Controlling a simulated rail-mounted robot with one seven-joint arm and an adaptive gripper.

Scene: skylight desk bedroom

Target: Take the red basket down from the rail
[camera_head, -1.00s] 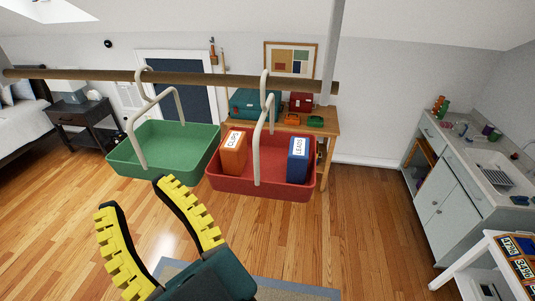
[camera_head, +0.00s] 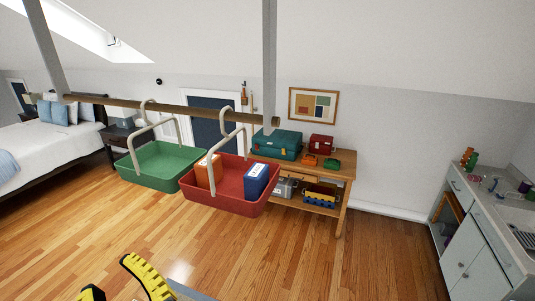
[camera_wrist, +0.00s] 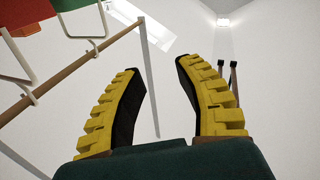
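The red basket (camera_head: 238,205) hangs by its white handle (camera_head: 222,147) from the wooden rail (camera_head: 180,110), at the rail's right part in the head view. It holds an orange box (camera_head: 208,171) and a blue box (camera_head: 256,180). In the wrist view the red basket (camera_wrist: 12,62) shows only partly at the upper left, with the rail (camera_wrist: 75,70) beside it. My gripper (camera_wrist: 161,75) is open and empty, its yellow-black fingers spread. In the head view my gripper (camera_head: 118,277) is low at the bottom edge, below and apart from the baskets, and partly cut off.
A green basket (camera_head: 160,165) hangs left of the red one, close beside it. A wooden workbench (camera_head: 340,182) with cases stands behind at the right. A bed (camera_head: 45,150) is far left and a sink cabinet (camera_head: 470,240) far right. The floor in front is clear.

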